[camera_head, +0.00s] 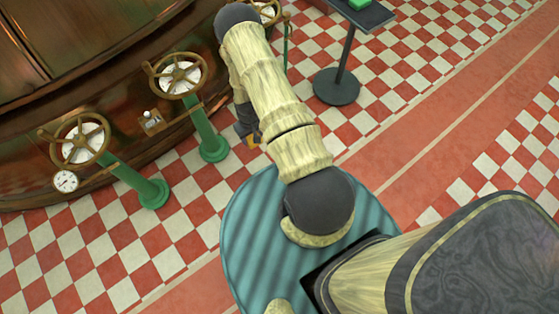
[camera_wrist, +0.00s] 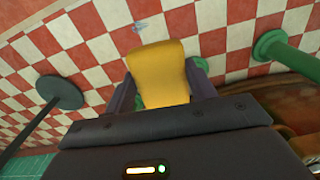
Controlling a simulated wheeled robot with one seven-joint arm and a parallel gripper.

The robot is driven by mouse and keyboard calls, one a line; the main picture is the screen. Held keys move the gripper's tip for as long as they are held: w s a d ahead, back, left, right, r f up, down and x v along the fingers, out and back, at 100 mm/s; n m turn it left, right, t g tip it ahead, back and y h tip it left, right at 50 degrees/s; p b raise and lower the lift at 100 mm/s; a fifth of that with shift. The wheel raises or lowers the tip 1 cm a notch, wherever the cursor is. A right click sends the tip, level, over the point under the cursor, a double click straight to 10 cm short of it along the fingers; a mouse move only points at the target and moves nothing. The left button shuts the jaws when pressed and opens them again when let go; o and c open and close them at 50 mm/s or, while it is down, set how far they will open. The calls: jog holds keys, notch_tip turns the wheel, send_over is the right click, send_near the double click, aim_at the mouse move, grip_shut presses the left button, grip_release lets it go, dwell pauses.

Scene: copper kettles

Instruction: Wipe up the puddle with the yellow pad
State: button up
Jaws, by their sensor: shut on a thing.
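My gripper (camera_wrist: 160,88) is shut on the yellow pad (camera_wrist: 159,62), which sits between its two dark fingers and sticks out past their tips. In the head view my gripper (camera_head: 246,130) hangs beyond my arm, over the checkered floor, with a small part of the yellow pad (camera_head: 253,142) showing below it. In the wrist view a faint pale bluish patch (camera_wrist: 138,26) lies on the tiles just beyond the pad's far edge. It may be the puddle, but I cannot tell for sure. I cannot tell whether the pad touches the floor.
Two green pedestals (camera_head: 208,138) (camera_head: 148,190) with brass handwheels stand left of my gripper, before the large copper kettle (camera_head: 95,50). A black round-based stand (camera_head: 337,86) with a green block (camera_head: 360,4) on top is at upper right. The red floor strip (camera_head: 440,130) is clear.

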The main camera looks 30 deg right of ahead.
jog(key=d+f+b, duration=0.4)
jog(key=f+b, duration=0.6)
jog(key=f, duration=0.2)
jog(key=d+f+b, duration=0.4)
jog(key=f+b, duration=0.7)
jog(key=f, duration=0.1)
jog(key=w+d+f+b, duration=0.1)
jog(key=d+f+b, duration=0.4)
jog(key=f+b, duration=0.6)
jog(key=shift+f+n, duration=0.4)
jog(key=shift+w+f+b, duration=0.1)
jog(key=shift+b, duration=0.2)
